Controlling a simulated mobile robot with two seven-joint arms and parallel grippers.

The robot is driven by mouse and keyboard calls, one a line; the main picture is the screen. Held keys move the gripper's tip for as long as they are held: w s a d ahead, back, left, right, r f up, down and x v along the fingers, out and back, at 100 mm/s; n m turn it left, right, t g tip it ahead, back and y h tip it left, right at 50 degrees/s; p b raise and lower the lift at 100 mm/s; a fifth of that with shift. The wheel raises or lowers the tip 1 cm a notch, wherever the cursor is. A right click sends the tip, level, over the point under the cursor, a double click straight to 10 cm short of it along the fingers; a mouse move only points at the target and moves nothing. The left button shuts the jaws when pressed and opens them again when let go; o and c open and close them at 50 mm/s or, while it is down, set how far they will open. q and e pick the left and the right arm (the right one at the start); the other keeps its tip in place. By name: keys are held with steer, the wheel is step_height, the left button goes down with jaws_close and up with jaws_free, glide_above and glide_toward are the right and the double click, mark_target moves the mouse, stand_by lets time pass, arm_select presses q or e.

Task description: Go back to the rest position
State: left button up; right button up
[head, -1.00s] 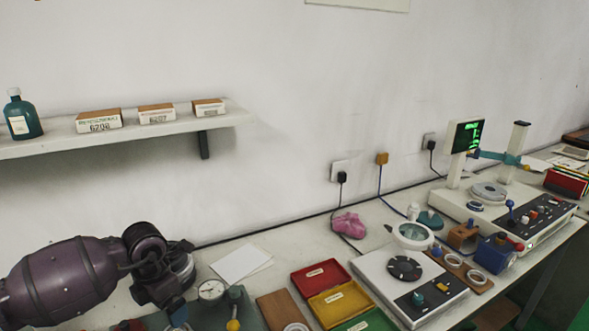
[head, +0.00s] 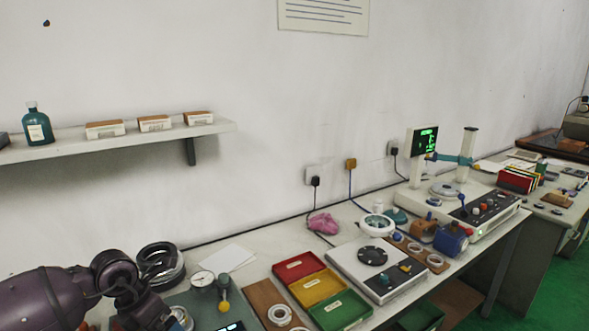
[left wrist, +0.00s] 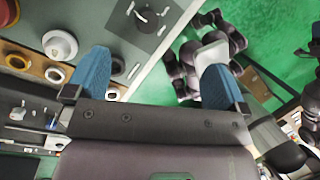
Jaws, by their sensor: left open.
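My left gripper (left wrist: 156,62) shows in the left wrist view with its two blue fingers spread apart and nothing between them. It is over the edge of the bench, with the green floor beyond. In the head view my purple left arm comes in at the lower left over the bench; the fingers are not visible there. My right gripper is in neither view.
The bench carries red (head: 299,266), yellow (head: 317,288) and green (head: 340,310) trays, a white device with a dark disc (head: 372,257), a dial gauge (head: 203,278) and a lit display (head: 423,140). A wall shelf (head: 100,142) holds a bottle (head: 37,124) and boxes.

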arm_select(q)
steer(key=w+d+r+n+t+h, duration=0.3)
steer(key=d+r+n+t+h, duration=0.75)
steer(key=d+r+h, duration=0.25)
steer(key=s+a+f+n+t+y, duration=0.25)
steer(key=a+f+n+y, duration=0.4)
steer(key=n, duration=0.55)
steer(key=s+a+f+n+t+y, duration=0.2)
steer(key=s+a+f+n+y, duration=0.15)
steer(key=f+n+y, duration=0.55)
steer(key=s+a+f+n+g, duration=0.1)
steer(key=s+f+n, duration=0.3)
steer(key=s+f, duration=0.4)
steer(key=s+a+f+n+g, duration=0.2)
steer(key=s+f+n, duration=0.3)
steer(key=s+f, duration=0.3)
steer(key=s+g+y, duration=0.1)
steer(key=s, duration=0.2)
steer(key=shift+g+b, duration=0.3)
steer(key=shift+b, duration=0.05)
steer(key=shift+w+n, duration=0.15)
steer(key=shift+n, duration=0.1)
